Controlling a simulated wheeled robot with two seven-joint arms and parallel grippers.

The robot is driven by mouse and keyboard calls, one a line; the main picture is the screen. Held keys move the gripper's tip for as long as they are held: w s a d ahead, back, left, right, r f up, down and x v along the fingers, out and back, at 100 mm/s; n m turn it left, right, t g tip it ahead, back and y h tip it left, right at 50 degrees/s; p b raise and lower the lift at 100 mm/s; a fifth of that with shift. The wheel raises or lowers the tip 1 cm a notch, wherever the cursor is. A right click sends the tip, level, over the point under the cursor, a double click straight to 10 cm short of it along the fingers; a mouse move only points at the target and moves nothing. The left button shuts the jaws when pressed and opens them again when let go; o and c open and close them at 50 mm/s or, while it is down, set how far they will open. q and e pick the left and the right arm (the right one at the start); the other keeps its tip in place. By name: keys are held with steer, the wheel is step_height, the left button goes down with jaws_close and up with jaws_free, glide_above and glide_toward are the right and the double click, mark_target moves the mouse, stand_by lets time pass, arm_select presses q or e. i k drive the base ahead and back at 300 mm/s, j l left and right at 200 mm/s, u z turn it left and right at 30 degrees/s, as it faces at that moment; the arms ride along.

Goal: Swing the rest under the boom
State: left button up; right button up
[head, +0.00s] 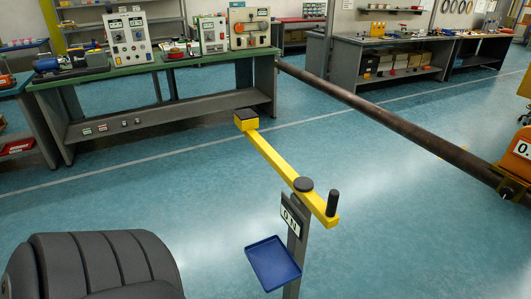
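The rest is a yellow arm (275,160) on top of a grey post (296,248). A dark round pivot cap (303,184) sits over the post. A yellow block with a dark top pad (246,119) is at the arm's far end, and an upright black handle (333,202) is at its near end. Neither gripper shows.
A blue tray (273,263) is fixed low on the post, below a white label plate (290,219). A dark grey padded seat back (95,268) fills the lower left. A green-topped workbench (190,62) with instruments stands behind. Blue floor is open left of the arm.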

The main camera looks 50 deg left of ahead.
mark_target(247, 121)
steer(key=u, duration=1.4)
